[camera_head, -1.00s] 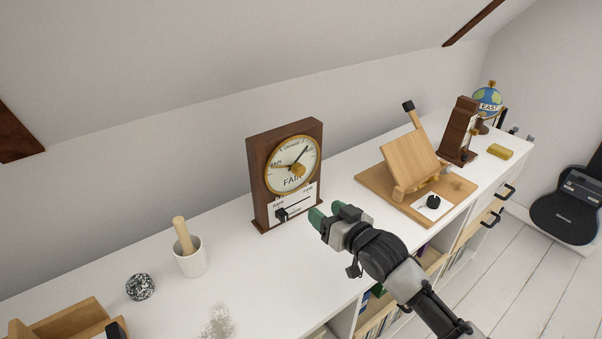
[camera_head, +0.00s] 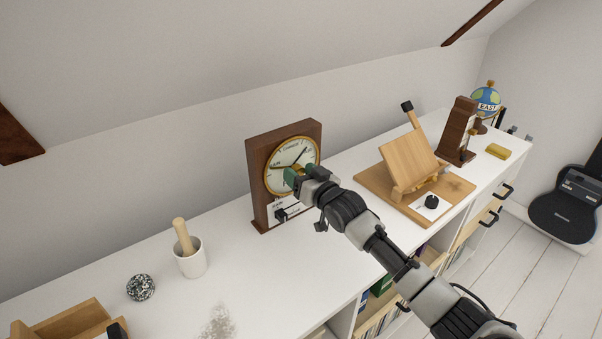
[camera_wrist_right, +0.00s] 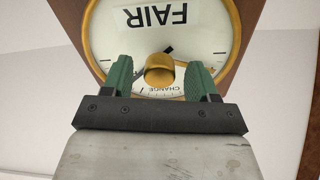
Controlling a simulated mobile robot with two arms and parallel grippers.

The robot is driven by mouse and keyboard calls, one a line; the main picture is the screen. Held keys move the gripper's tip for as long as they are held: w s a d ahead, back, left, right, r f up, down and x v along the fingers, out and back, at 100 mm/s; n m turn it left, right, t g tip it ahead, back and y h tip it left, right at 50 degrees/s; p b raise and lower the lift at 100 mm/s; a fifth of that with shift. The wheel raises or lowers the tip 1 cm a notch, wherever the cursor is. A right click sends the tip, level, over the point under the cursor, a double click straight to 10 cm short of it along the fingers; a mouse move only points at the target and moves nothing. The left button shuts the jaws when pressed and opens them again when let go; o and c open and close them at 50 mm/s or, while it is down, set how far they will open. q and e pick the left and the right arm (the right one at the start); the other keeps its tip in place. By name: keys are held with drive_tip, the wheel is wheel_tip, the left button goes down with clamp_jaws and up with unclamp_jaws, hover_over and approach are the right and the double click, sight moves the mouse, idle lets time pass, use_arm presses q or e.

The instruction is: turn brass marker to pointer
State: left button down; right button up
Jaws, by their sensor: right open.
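A brown wooden barometer (camera_head: 259,180) with a round, brass-rimmed white dial stands on the white top. My right gripper (camera_head: 291,175) is in front of the lower middle of the dial. In the right wrist view the dial (camera_wrist_right: 110,38) appears upside down, with the word FAIR. A round brass knob (camera_wrist_right: 160,68) sits between the open green fingers of my right gripper (camera_wrist_right: 160,77), with a gap on each side. In the head view the gripper hides the knob. Dark hands show partly on the dial. My left gripper is not in view.
A white panel with a black slider (camera_head: 281,215) is below the dial. A wooden stand on a board (camera_head: 378,188) is to the right.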

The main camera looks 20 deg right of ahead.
clamp_jaws()
idle(0.4)
